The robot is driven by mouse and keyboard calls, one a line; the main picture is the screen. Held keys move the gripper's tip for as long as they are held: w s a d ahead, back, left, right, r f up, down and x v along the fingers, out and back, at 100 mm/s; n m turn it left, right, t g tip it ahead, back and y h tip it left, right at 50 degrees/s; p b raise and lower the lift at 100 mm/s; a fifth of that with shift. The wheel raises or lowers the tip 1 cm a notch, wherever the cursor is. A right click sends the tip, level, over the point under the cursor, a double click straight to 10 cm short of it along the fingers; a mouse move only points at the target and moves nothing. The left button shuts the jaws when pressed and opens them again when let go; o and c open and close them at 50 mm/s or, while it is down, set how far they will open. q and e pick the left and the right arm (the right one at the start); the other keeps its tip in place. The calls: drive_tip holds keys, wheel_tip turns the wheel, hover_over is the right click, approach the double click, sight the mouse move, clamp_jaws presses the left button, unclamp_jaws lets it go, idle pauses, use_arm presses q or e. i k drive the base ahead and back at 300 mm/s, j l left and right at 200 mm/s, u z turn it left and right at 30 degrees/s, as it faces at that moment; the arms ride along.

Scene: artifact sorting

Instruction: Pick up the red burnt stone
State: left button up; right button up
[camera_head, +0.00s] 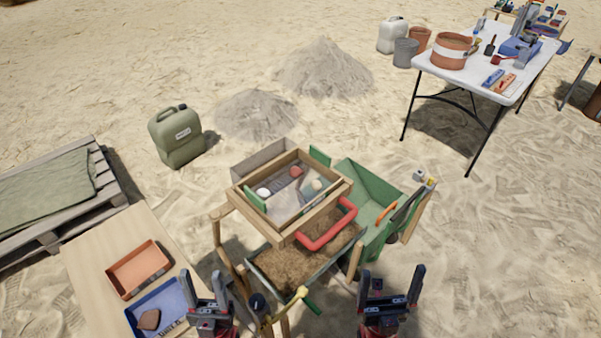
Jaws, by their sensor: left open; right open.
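A small reddish stone (296,171) lies in the wooden-framed sieve (318,217), near its back side. A white round piece (263,192) and a pale piece (317,184) lie in the same sieve, with grey material between them. My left gripper (203,286) is open, low in the view, beside the blue tray and apart from the sieve. My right gripper (391,284) is open and empty, in front and to the right of the sieve, apart from the stone. A brown fragment (149,319) lies in the blue tray (172,292).
An orange tray (137,285) sits on the wooden table (97,247) at the left. A soil-filled bin (262,266) and a red handle (328,238) are at the sieve's front. A green chute (362,185) stands right of it. A jerrycan (180,148) stands on sand behind.

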sight(295, 172)
drive_tip(key=i+l+u, duration=0.1)
drive_tip(key=l+u, duration=0.15)
drive_tip(key=u, duration=0.2)
drive_tip(key=l+u, duration=0.2)
drive_tip(key=u, duration=0.2)
drive_tip(key=l+u, duration=0.3)
drive_tip(key=u, duration=0.15)
drive_tip(key=l+u, duration=0.1)
drive_tip(key=l, duration=0.3)
drive_tip(key=k+l, duration=0.1)
drive_tip(key=l, duration=0.35)
drive_tip(key=l+u, duration=0.15)
drive_tip(key=l, duration=0.25)
drive_tip(key=k+l+u, duration=0.1)
drive_tip(key=l, duration=0.3)
drive_tip(key=k+l, duration=0.15)
drive_tip(key=l, duration=0.25)
drive_tip(key=k+l+u, duration=0.15)
drive_tip(key=l, duration=0.25)
drive_tip(key=i+l, duration=0.3)
drive_tip(key=i, duration=0.1)
